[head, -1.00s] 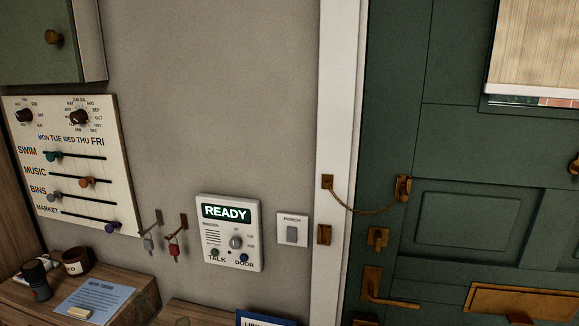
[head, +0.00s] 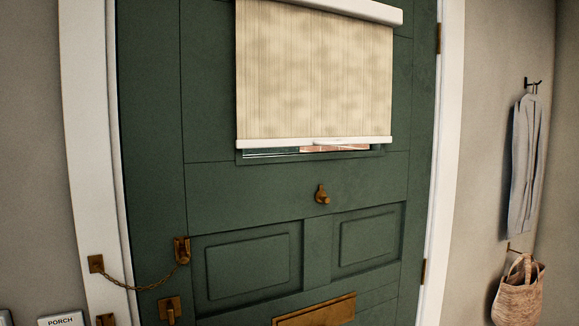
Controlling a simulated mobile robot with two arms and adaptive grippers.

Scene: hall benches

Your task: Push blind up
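The blind (head: 314,72) is a cream roller blind over the window in the green door (head: 245,187). It hangs from a white top casing (head: 350,10) and is pulled down over most of the window. Its white bottom bar (head: 290,142) lies near the window's lower edge. A thin strip of glass (head: 270,152) shows below the bar. A small light tab seems to sit at the middle of the bar. Neither of my grippers is in view.
A brass knob (head: 321,195) sticks out below the window. A door chain (head: 150,284) hangs at the left edge, and a brass letter slot (head: 314,313) is at the bottom. A grey garment (head: 524,165) and a woven bag (head: 518,290) hang on the right wall.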

